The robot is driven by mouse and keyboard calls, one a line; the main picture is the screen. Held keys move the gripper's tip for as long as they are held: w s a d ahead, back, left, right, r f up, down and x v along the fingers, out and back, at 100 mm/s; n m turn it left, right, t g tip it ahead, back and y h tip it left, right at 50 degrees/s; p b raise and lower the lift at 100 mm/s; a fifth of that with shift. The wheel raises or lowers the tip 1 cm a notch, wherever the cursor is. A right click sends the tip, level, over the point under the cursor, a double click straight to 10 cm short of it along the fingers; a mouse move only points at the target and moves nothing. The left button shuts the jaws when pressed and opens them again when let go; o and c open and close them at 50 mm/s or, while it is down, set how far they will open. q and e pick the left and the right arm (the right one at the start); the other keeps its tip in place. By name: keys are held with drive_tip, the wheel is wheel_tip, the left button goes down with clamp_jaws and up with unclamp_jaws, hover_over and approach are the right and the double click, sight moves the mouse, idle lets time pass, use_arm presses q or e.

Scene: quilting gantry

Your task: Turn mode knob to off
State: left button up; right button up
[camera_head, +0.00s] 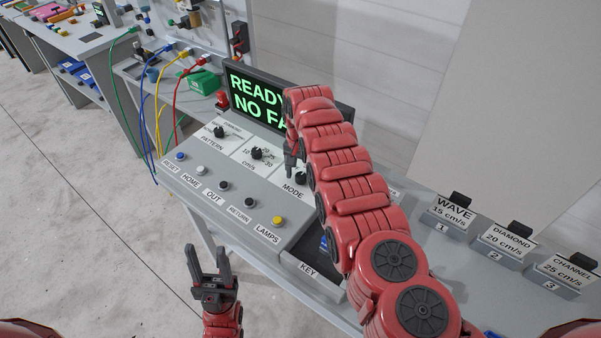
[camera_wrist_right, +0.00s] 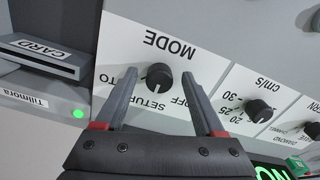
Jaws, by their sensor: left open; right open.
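The mode knob (camera_wrist_right: 159,76) is a black round knob on a white plate marked MODE, with SETUP, OFF and a partly covered label ending in TO around it. I cannot tell for sure which label its pointer faces. My right gripper (camera_wrist_right: 159,73) is open, with one finger on each side of the knob in the right wrist view; contact is not clear. In the head view the knob (camera_head: 301,178) shows just below my right gripper (camera_head: 290,160), partly covered by the arm. My left gripper (camera_head: 207,258) is open and empty, in front of the console.
The console (camera_head: 205,207) also carries pattern (camera_head: 219,132) and cm/s (camera_head: 257,153) knobs and a row of buttons. A screen (camera_head: 257,100) reads READY, the rest partly hidden. A card slot (camera_wrist_right: 40,55) lies beside the mode plate. Labelled blocks (camera_head: 452,212) stand at right.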

clamp_jaws()
